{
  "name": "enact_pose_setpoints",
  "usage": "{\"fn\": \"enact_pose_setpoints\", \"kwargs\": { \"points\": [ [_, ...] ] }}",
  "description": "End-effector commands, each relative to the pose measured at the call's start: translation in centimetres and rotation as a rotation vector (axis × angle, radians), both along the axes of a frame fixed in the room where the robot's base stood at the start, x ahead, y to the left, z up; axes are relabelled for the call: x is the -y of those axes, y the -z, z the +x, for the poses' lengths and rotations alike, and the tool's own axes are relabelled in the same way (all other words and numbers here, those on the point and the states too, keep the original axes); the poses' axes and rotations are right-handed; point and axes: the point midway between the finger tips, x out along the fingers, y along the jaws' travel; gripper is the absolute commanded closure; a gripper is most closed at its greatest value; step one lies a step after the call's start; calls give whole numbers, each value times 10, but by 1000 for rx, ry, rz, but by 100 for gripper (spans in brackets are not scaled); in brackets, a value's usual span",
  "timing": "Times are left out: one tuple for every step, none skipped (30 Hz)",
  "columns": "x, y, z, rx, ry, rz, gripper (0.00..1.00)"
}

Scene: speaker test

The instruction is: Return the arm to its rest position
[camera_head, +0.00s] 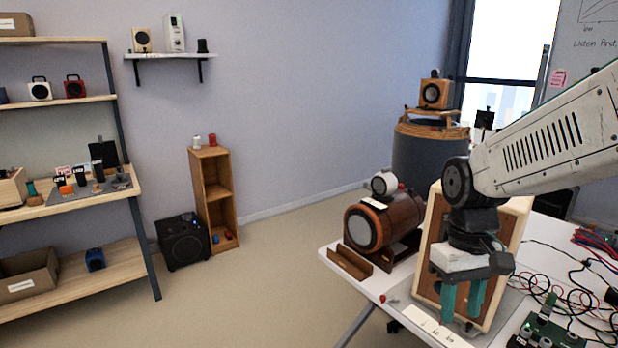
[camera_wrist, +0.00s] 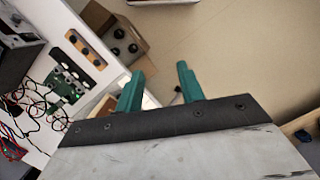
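My gripper (camera_head: 462,300) hangs from my white arm on the right of the head view, pointing down. Its two green fingers are apart with nothing seen between them. They show in front of a wooden speaker box (camera_head: 433,240) on the white table (camera_head: 385,292); whether they touch it I cannot tell. In the wrist view my gripper (camera_wrist: 160,85) is also open, with the table's edge and the floor beyond the fingers.
A brown cylindrical speaker (camera_head: 385,222) with a small white one (camera_head: 384,183) on top stands left of the box. Cables (camera_head: 565,290) and a green circuit board (camera_head: 545,330) lie at right. A wooden shelf unit (camera_head: 75,202) stands far left.

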Motion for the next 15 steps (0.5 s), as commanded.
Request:
{"fn": "enact_pose_setpoints", "kwargs": {
  "points": [
    [2,-10,-19,20,34,-4,62],
    [3,-14,-30,28,54,-8,62],
    [4,-19,-44,39,81,-11,62],
    [5,-23,-54,49,99,-13,62],
    [6,-26,-64,60,116,-14,62],
    [7,-29,-77,74,136,-16,62],
    [8,-32,-87,85,150,-17,62],
    [8,-34,-96,100,160,-17,62],
    [9,-36,-107,119,171,-16,62],
    [10,-38,-114,134,177,-15,62],
    [10,-39,-121,149,180,-14,62],
    [11,-41,-128,171,181,-12,62],
    [11,-43,-133,188,183,-10,62],
    [12,-44,-137,205,185,-8,62],
    [12,-47,-141,226,187,-7,62]
  ]
}}
